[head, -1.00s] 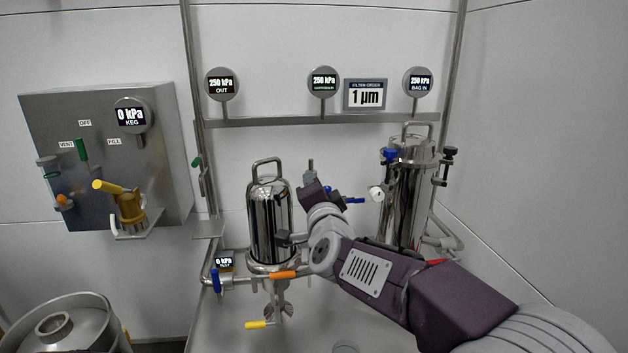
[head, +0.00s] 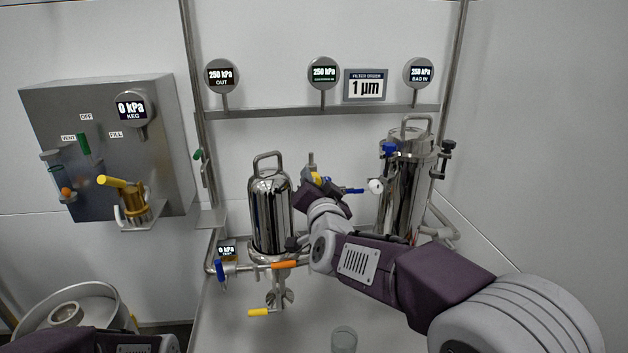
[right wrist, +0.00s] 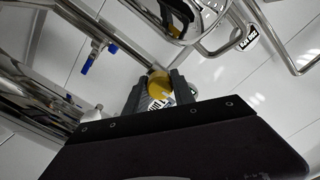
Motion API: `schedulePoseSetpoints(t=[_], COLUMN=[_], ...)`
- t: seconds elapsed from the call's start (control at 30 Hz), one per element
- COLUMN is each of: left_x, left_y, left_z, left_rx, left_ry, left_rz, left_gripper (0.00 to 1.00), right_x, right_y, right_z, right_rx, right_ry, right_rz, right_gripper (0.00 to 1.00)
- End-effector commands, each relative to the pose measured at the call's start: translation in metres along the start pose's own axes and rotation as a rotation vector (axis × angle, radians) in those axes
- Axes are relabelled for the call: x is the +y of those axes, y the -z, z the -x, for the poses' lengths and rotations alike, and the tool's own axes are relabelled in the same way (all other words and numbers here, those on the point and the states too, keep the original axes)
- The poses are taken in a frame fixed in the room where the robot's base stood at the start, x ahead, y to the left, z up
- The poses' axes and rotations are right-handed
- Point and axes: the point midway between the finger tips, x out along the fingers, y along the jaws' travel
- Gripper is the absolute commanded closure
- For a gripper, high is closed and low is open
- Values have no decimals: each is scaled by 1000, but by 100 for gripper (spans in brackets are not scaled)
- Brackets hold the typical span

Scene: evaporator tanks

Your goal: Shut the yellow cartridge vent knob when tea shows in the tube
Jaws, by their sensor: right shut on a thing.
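The steel cartridge housing (head: 270,215) stands upright in the middle of the head view, with a loop handle on its lid. The yellow vent knob (head: 317,178) shows just right of its top, at my right gripper (head: 312,180). In the right wrist view the yellow knob (right wrist: 160,86) sits between the two grey fingers of my right gripper (right wrist: 160,90), which is shut on it. The fingers and the dark wrist hide part of it. I cannot make out tea in a tube there. My left gripper is out of view; only part of my left arm shows at the bottom left.
A second steel housing (head: 404,185) with a blue valve (head: 389,149) stands to the right. A keg panel (head: 110,150) is at left. An orange handle (head: 284,265) and a yellow handle (head: 259,312) are below the cartridge. A clear cup (head: 344,339) stands at the front.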

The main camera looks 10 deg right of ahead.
Motion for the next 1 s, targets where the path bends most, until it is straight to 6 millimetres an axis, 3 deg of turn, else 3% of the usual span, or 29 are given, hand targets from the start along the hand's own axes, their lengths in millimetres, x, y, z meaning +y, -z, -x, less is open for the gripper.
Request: schedulePoseSetpoints(t=[0.27,0.3,0.37,0.7,1.0], left_x=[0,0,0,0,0], left_y=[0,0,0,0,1], left_z=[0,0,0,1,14], left_rx=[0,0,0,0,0], left_ry=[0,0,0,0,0], left_rz=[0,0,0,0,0], left_gripper=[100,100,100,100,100], right_x=[0,0,0,-1,-2], right_y=[0,0,0,1,2], right_z=[0,0,0,4,59], right_rx=[-1,-1,-1,0,-2], right_ry=[0,0,0,1,2], right_rz=[2,2,2,0,-1], right_gripper=[100,59,48,48,48])
